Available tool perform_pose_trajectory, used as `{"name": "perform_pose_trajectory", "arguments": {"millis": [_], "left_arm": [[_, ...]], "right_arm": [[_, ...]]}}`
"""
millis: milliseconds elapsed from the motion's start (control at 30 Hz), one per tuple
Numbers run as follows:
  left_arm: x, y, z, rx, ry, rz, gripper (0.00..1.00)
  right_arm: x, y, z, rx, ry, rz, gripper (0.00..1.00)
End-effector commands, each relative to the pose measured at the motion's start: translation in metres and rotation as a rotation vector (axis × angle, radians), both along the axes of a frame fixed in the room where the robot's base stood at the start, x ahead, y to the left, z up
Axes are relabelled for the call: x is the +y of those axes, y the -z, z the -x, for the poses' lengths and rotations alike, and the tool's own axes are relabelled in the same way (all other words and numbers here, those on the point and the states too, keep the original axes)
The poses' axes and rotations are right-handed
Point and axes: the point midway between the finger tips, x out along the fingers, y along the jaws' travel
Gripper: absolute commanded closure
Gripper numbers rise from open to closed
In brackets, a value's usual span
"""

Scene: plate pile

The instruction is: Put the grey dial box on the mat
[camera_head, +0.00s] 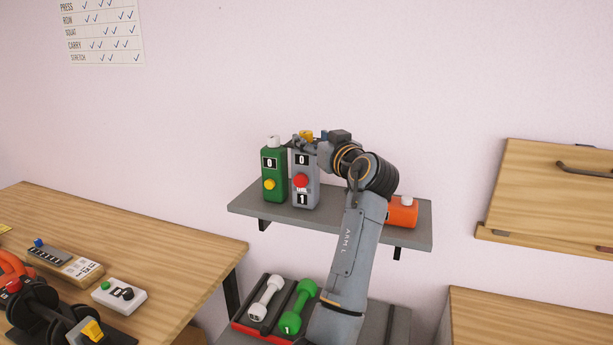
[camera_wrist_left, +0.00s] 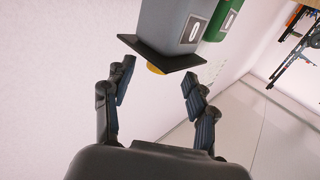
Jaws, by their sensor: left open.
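The grey dial box (camera_head: 305,188) stands upright on the shelf, with a red dial and 0 and 1 labels on its front. In the left wrist view the grey box (camera_wrist_left: 166,25) shows a dark flat plate and a yellow cap at its end. My left gripper (camera_head: 300,143) is at the top of the box. In the left wrist view its open fingers (camera_wrist_left: 157,92) lie on either side of the yellow cap, apart from it.
A green box (camera_head: 273,174) stands close left of the grey box. An orange item (camera_head: 402,212) lies right on the shelf (camera_head: 345,222), partly behind my arm. Dumbbells (camera_head: 297,306) lie below. The left table (camera_head: 130,225) holds a white control box (camera_head: 118,297) and other gear.

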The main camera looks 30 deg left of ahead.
Motion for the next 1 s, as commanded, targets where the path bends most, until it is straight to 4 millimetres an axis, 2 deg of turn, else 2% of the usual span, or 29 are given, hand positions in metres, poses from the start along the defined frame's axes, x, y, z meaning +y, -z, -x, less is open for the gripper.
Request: {"name": "perform_pose_trajectory", "arguments": {"millis": [100, 233, 367, 600, 867, 900, 1000], "left_arm": [[0.014, -0.005, -0.01, 0.003, -0.002, -0.001, 0.43], [0.029, -0.002, -0.022, 0.003, -0.002, -0.001, 0.43], [0.038, 0.0, -0.027, 0.002, -0.001, 0.001, 0.43], [0.039, 0.002, -0.028, 0.001, 0.0, 0.001, 0.43], [0.039, 0.002, -0.028, 0.001, 0.0, 0.001, 0.96], [0.039, 0.002, -0.028, 0.001, 0.0, 0.001, 1.0], [0.039, 0.002, -0.028, 0.001, 0.0, 0.001, 1.0]], "right_arm": [[0.0, -0.019, -0.019, -0.027, 0.0, -0.001, 0.6], [-0.001, -0.031, -0.033, -0.051, -0.002, -0.002, 0.6], [-0.002, -0.034, -0.031, -0.048, -0.002, 0.001, 0.6], [-0.003, -0.032, -0.022, -0.033, -0.002, 0.002, 0.6], [-0.003, -0.032, -0.018, -0.026, -0.002, 0.003, 0.6], [-0.002, -0.032, -0.018, -0.027, -0.001, 0.001, 0.6], [-0.001, -0.032, -0.018, -0.027, -0.001, 0.0, 0.6]]}}
